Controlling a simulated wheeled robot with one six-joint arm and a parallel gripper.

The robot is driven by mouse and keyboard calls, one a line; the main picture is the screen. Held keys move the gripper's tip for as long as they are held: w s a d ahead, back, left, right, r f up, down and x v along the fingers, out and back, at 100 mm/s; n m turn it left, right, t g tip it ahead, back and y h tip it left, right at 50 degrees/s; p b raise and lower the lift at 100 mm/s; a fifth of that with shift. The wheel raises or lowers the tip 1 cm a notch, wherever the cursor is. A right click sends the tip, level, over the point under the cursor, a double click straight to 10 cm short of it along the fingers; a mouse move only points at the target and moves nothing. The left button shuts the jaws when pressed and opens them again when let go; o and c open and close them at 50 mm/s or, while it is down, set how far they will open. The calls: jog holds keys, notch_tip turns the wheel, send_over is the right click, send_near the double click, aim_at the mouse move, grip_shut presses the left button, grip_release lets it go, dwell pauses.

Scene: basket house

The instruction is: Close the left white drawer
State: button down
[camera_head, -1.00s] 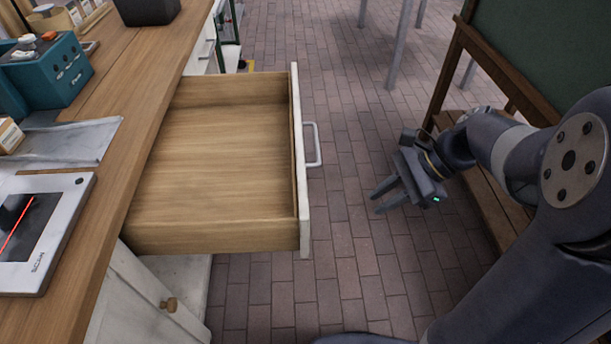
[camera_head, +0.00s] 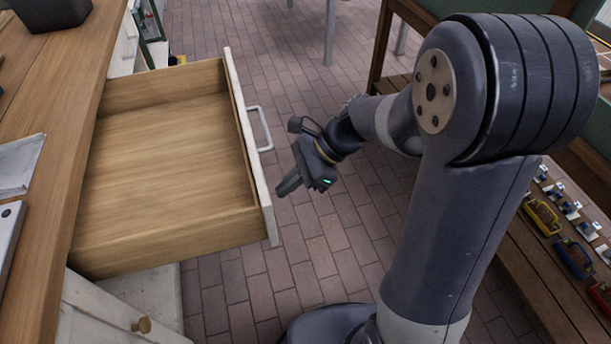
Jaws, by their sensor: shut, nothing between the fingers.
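The white drawer (camera_head: 165,170) is pulled far out from under the wooden counter at the left. Its inside is bare wood and looks empty. Its white front panel (camera_head: 251,150) faces right and carries a white bar handle (camera_head: 263,128). My gripper (camera_head: 281,190) is to the right of the front panel, near its lower half and below the handle in the picture. It is shut and empty, with its fingers pointing left toward the panel. A small gap seems to show between the fingertips and the panel.
The wooden counter (camera_head: 55,130) runs along the left, with a dark container (camera_head: 50,12) at its far end. A cabinet door with a wooden knob (camera_head: 142,325) is below. A wooden bench (camera_head: 570,190) with small tools stands at the right. Brick floor (camera_head: 235,290) lies between.

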jog(key=shift+s+a, duration=0.15)
jog(key=shift+a, duration=0.5)
jog(key=s+a+p, duration=0.2)
jog(key=s+a, duration=0.1)
jog(key=a, duration=0.9)
jog(key=s+a+p, duration=0.2)
jog(key=a+p, duration=0.1)
jog(key=a, duration=0.9)
jog(key=s+a+p, duration=0.3)
jog(key=a, duration=0.9)
jog(key=shift+s, duration=0.35)
jog(key=shift+a+r, duration=0.1)
jog(key=shift+a, duration=0.05)
jog(key=shift+a+r, duration=0.1)
